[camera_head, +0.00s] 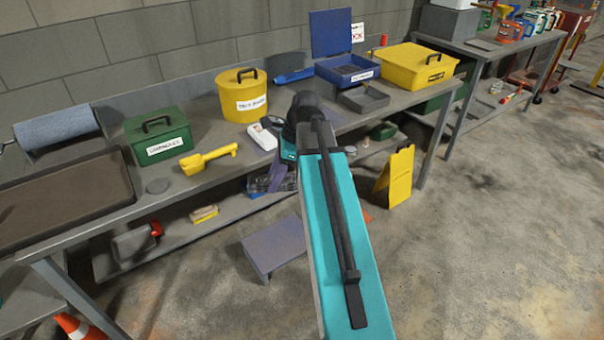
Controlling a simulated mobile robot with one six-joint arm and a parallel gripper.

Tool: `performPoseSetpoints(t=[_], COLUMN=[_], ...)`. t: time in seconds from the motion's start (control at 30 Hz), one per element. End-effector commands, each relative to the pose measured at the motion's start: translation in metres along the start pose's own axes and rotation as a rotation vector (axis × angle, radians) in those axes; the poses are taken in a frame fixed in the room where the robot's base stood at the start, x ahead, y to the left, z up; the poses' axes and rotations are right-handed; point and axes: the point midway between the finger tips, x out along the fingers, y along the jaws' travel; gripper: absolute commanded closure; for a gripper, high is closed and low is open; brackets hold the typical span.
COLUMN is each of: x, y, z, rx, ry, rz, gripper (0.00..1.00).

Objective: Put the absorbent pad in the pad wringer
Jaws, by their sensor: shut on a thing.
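My gripper (286,163) shows only in part beyond my teal and black arm, at the front edge of the bench. I cannot pick out the pad wringer for certain. A grey thing with a red part (134,244) lies on the lower shelf at left.
The bench (213,170) holds a green box (158,136), a yellow scoop (208,157), a yellow tub (242,98), a blue open case (347,70) and a yellow case (417,66). A low step (272,245) and a yellow floor sign (396,178) stand in front.

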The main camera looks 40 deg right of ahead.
Motion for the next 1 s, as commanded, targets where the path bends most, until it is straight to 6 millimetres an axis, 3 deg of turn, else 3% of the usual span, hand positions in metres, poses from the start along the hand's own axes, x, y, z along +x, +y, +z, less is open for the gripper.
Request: performPoseSetpoints(t=[0.1,0.6,0.73,1.0], x=[0.016,0.079,0.087,0.087], y=[0.001,0.024,0.029,0.033], z=[0.033,0.156,0.173,0.177], rx=[-0.103,-0.671,-0.848,-1.067], ry=[0.001,0.003,0.001,-0.005], rz=[0.042,0.272,0.346,0.437], gripper=[0.79,0.79,0.79,0.79])
